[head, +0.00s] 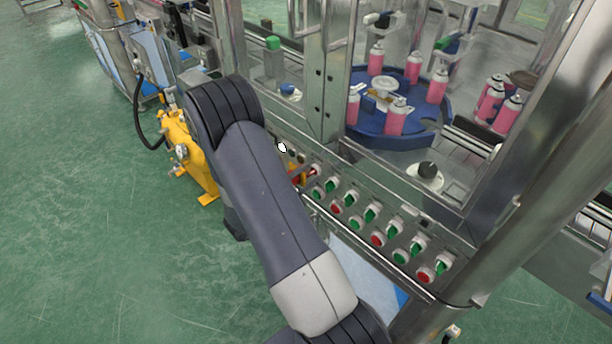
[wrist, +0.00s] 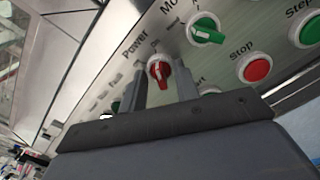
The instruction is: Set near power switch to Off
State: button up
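The power switch (wrist: 159,71) is a red rotary knob on a white ring, under the label "Power" on the pale panel in the wrist view. A pale mark shows on its upper face, near a small label that I cannot read surely. My gripper (wrist: 161,78) has its two grey fingers apart, one on each side of the red knob. I cannot tell whether they touch it. In the head view my arm hides the gripper.
A green selector knob (wrist: 205,29) and a red Stop button (wrist: 254,68) sit close right of the switch. In the head view, rows of red and green controls (head: 377,239) line the machine's front. A blue turntable (head: 373,134) with pink cans stands behind glass.

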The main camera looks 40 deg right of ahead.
jog(key=shift+c, duration=0.3)
grip_shut()
jog(key=shift+n, duration=0.3)
jog(key=n, duration=0.5)
jog(key=shift+p, duration=0.35)
jog(key=n+p, duration=0.1)
jog(key=n, duration=0.5)
jog(key=shift+w+p, duration=0.1)
jog(key=shift+p, duration=0.25)
jog(key=shift+n, duration=0.3)
jog(key=shift+o, duration=0.3)
grip_release()
